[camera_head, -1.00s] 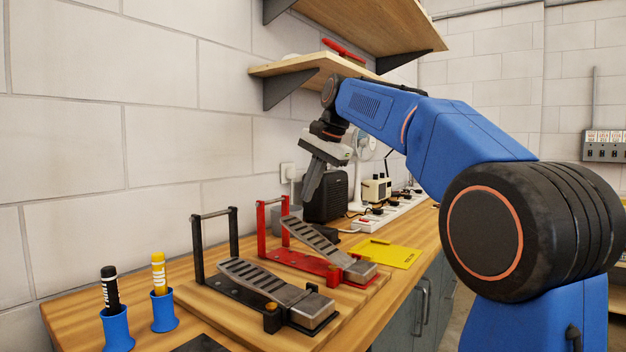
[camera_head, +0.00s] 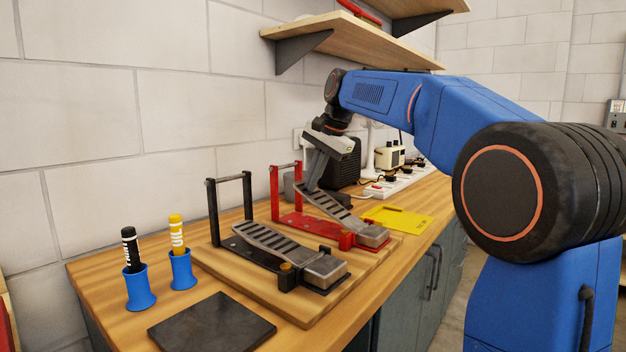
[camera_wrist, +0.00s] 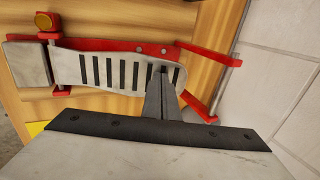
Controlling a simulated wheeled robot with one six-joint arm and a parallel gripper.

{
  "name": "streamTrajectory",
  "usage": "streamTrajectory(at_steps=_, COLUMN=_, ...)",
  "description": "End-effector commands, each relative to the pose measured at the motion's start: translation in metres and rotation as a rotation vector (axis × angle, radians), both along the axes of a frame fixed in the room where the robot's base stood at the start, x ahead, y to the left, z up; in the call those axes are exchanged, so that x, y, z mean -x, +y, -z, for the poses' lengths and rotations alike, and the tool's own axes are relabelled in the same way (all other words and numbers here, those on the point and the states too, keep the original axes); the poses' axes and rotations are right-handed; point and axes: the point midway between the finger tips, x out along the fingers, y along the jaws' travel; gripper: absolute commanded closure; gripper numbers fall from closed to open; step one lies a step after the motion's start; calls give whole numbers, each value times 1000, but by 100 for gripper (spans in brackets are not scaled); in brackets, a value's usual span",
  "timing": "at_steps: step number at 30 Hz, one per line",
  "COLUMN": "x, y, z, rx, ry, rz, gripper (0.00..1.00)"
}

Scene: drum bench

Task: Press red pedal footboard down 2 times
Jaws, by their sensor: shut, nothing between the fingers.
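The red pedal (camera_head: 302,222) stands on a wooden board behind the black pedal, with a red frame and a grey slotted footboard (camera_head: 331,209). My gripper (camera_head: 308,184) is shut and empty, pointing down at the raised upper end of that footboard. In the wrist view, the footboard (camera_wrist: 100,70) runs across the top, and the shut fingertips of my gripper (camera_wrist: 160,70) overlap its far end by the red frame. I cannot tell for certain whether they touch it. The black pedal (camera_head: 265,258) with its own grey footboard is nearer the camera.
Two blue cups (camera_head: 139,288) with markers and a dark plate (camera_head: 212,328) lie at the front left. A yellow sheet (camera_head: 398,219) lies right of the red pedal. A black box, a power strip (camera_head: 397,184) and a wall shelf (camera_head: 345,42) are behind.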

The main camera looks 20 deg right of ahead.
Motion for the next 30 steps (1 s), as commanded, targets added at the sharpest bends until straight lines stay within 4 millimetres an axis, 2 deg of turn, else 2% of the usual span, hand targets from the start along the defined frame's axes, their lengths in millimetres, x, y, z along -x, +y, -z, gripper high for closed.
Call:
streamTrajectory(at_steps=5, x=-6, y=5, z=10, rx=30, ry=46, rz=-3, gripper=100)
streamTrajectory(at_steps=15, x=-21, y=16, z=47, rx=151, ry=212, rz=-3, gripper=100)
streamTrajectory(at_steps=19, x=-24, y=18, z=63, rx=157, ry=218, rz=0, gripper=100)
streamTrajectory(at_steps=30, x=-26, y=19, z=71, rx=155, ry=224, rz=-1, gripper=100)
